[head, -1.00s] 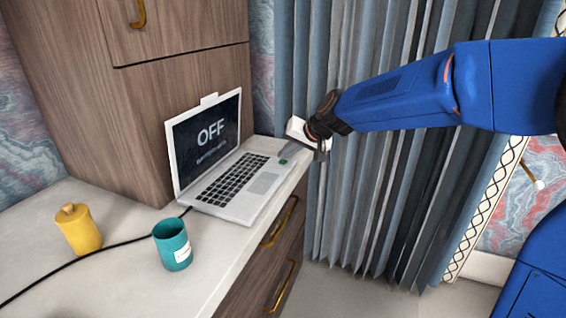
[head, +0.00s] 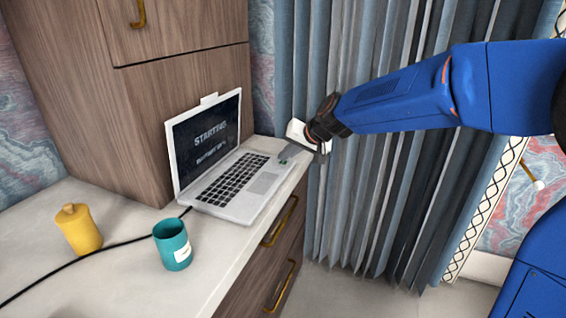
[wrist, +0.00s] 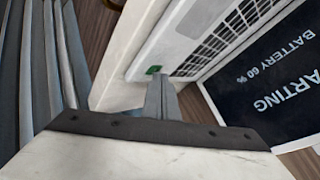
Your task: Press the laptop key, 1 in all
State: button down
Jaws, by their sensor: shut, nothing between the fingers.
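The open laptop (head: 219,184) stands on the white desk, and its dark screen (head: 207,131) reads "STARTING" with a battery line under it. The wrist view shows the screen (wrist: 262,84) upside down, with "BATTERY 60 %". A small green key (wrist: 153,70) lies at the corner of the keyboard deck. It shows in the head view as a small green patch (head: 283,161). My gripper (wrist: 160,80) is shut and empty, its tips pointing down at the deck right by the green key. I cannot tell whether the tips touch it.
A teal mug (head: 172,246) and a yellow lidded jar (head: 78,229) stand on the desk left of the laptop. A black cable (head: 125,241) runs past them. A wooden cabinet (head: 110,110) rises behind, and curtains (head: 375,180) hang beyond the desk's end.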

aim_at(287, 165)
jog(key=shift+r, duration=0.75)
jog(key=shift+r, duration=2.55)
jog(key=s+d+f+h, duration=0.2)
jog(key=s+d+h, duration=0.1)
jog(key=s+d, duration=1.35)
jog(key=s+d+f+h, duration=0.1)
jog(key=s+d+f, duration=0.2)
jog(key=s+d, duration=0.2)
jog(key=s+d+f+g+h, duration=0.1)
jog(key=s+d+f, duration=0.3)
jog(key=s, duration=0.6)
jog(key=s+d+f+h, duration=0.1)
jog(key=s+d+f, duration=0.2)
jog(key=s+d, duration=0.3)
jog(key=shift+s+f+g+h, duration=0.3)
jog(key=shift+s+f, duration=0.05)
jog(key=shift+s, duration=0.3)
